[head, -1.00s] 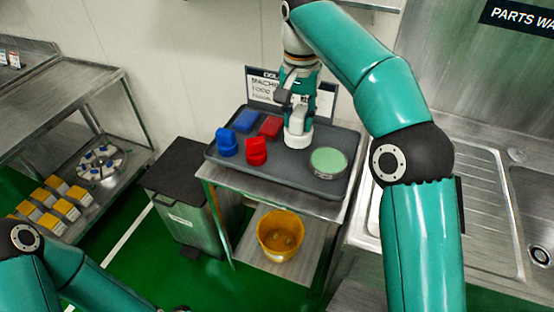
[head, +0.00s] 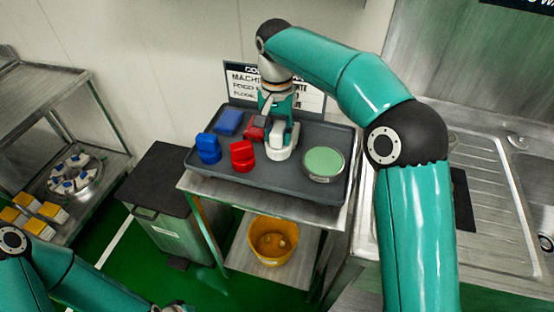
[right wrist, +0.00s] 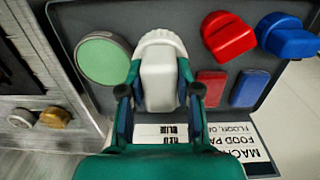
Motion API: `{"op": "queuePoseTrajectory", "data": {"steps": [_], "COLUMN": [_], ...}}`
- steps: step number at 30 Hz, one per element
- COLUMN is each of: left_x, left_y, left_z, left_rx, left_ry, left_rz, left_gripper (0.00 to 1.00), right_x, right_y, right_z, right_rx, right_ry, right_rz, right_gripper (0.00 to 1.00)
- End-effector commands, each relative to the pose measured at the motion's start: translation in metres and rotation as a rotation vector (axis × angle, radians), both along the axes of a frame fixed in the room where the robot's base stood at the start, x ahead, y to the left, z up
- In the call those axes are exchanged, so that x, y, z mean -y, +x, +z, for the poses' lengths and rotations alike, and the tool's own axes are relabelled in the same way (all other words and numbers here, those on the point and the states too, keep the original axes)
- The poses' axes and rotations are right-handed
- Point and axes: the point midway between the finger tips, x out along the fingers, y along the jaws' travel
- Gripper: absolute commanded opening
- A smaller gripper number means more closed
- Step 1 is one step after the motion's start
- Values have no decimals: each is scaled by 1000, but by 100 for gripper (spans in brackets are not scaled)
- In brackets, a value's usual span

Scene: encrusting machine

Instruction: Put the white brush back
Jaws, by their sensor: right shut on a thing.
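The white brush (head: 280,148) is at the grey tray (head: 262,180), between the red brush (head: 242,156) and the round green pad (head: 323,162). My right gripper (head: 276,128) is shut on the white brush from above. In the right wrist view the white brush (right wrist: 158,82) sits between the two dark fingers of the right gripper (right wrist: 160,98), its wide end over the tray. I cannot tell whether its underside touches the tray. Of my left arm only links show at the lower left; its gripper is out of view.
A blue brush (head: 208,148), a blue pad (head: 229,122) and a partly hidden red pad (head: 256,128) lie on the tray. A sign (head: 240,80) stands behind it. A yellow bucket (head: 272,241) is on the shelf below. A sink is to the right.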

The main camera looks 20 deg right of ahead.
Motion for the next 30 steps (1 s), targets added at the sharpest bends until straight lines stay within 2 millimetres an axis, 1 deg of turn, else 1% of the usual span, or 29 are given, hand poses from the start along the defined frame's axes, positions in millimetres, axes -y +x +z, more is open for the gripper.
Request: {"op": "queuePoseTrajectory", "data": {"steps": [1, 3, 6, 11, 18, 21, 30], "left_x": [0, 0, 0, 0, 0, 0, 0], "left_y": [0, 0, 0, 0, 0, 0, 0], "left_z": [-1, -1, -1, -1, 0, 0, -2], "left_rx": [0, 0, 0, 0, 0, 0, 0], "left_ry": [0, 0, 0, 0, 0, 0, 0], "left_rz": [0, 0, 0, 0, 0, 0, 0], "left_gripper": [0, 0, 0, 0, 0, 0, 0], "right_x": [0, 0, -1, -1, -1, -1, -1], "right_y": [-1, 0, 1, 1, 0, 0, 0], "right_z": [-11, -23, -34, -44, -76, -81, -84], "right_rx": [-3, -1, 1, 1, -1, 1, 2], "right_ry": [-1, 0, 0, 0, -1, -1, 0], "right_rz": [0, 0, 0, 1, 2, 2, 1], "right_gripper": [0, 0, 0, 0, 0, 0, 0]}}
